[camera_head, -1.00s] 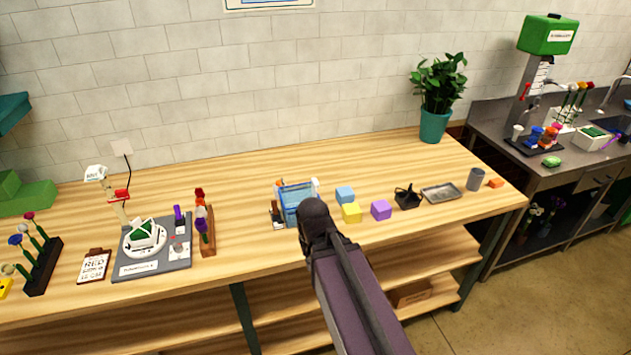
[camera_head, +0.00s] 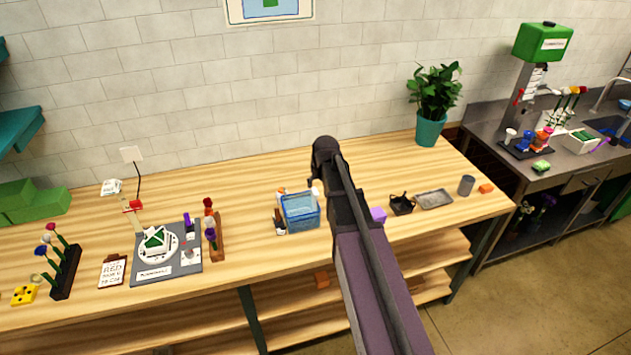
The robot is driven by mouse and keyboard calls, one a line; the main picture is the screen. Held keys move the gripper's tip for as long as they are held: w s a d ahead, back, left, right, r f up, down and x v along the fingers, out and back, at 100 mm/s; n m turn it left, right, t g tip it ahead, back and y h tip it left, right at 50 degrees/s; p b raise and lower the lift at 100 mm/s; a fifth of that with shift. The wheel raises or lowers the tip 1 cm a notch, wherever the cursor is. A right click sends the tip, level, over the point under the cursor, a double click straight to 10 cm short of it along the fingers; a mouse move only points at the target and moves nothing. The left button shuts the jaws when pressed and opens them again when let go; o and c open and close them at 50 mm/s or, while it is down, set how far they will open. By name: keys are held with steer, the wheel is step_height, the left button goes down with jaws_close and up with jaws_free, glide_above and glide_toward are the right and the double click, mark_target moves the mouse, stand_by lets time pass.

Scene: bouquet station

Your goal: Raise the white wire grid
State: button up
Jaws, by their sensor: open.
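I cannot surely make out a white wire grid at this size. A white and green piece (camera_head: 156,241) sits on a round white plate on a grey board (camera_head: 168,274). A blue clear-walled bin (camera_head: 301,211) stands near the table's middle. My dark and purple arm rises in front of the table, right of the bin. My gripper's fingers do not show.
A wooden flower rack (camera_head: 217,247), a dark flower rack (camera_head: 65,275) and a sign card (camera_head: 112,271) flank the grey board. A purple cube (camera_head: 378,215), black basket (camera_head: 401,204) and metal tray (camera_head: 434,199) stand right of my arm. The back middle of the table is clear.

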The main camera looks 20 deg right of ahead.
mark_target(315, 191)
steer(key=w, duration=0.1)
steer(key=w+d+r, duration=0.1)
steer(key=r, duration=0.1)
steer(key=shift+w+d+t+p, duration=0.25)
steer(key=shift+w+t+p, duration=0.05)
steer(key=shift+w+p, duration=0.1)
steer(key=shift+f, duration=0.2)
steer(key=b+x, duration=1.2)
steer(key=x, duration=0.1)
steer(key=shift+w+f+b, duration=0.1)
steer(key=shift+f+b, duration=0.15)
steer(key=shift+b, duration=0.15)
stand_by(0.4)
jaws_close()
